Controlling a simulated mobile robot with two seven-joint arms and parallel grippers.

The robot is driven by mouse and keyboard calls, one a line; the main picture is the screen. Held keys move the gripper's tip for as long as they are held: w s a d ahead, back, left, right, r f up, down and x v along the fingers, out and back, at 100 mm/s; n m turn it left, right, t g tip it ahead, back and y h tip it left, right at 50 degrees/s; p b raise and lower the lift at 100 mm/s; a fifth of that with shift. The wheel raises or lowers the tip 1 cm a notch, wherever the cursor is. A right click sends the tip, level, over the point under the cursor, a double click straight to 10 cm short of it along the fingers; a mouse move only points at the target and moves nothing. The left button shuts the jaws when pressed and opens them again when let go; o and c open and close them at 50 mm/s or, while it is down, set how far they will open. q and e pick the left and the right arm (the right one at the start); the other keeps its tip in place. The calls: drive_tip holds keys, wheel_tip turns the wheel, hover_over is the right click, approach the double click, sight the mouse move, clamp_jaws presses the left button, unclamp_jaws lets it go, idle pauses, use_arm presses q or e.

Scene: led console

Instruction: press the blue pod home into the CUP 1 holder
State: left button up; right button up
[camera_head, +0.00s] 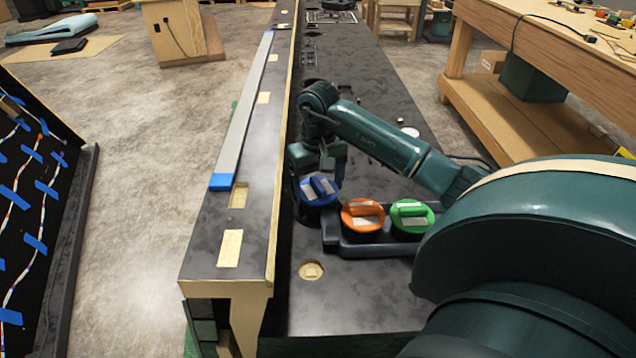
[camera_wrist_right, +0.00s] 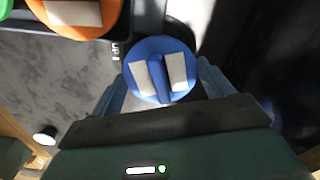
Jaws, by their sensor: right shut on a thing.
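The blue pod (camera_head: 318,190) is round with a raised ridge and pale patches on top. It is at the left of the dark tray (camera_head: 378,250) in the head view. In the right wrist view the blue pod (camera_wrist_right: 158,62) sits between the two fingers of my right gripper (camera_wrist_right: 163,88), which is shut on it. The right gripper (camera_head: 318,178) also shows in the head view. I cannot make out the CUP 1 holder itself, nor whether the pod is seated. A partly hidden white label (camera_wrist_right: 116,50) is beside the pod. My left gripper is not in view.
An orange pod (camera_head: 362,221) and a green pod (camera_head: 411,221) stand in the tray to the right. A round pale recess (camera_head: 311,271) is in the dark console top (camera_head: 345,308) in front. A raised wood-edged ledge (camera_head: 205,255) runs along the left.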

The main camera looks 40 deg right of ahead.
drive_tip(key=shift+f+b, duration=0.55)
drive_tip(key=shift+f, duration=0.1)
idle(0.3)
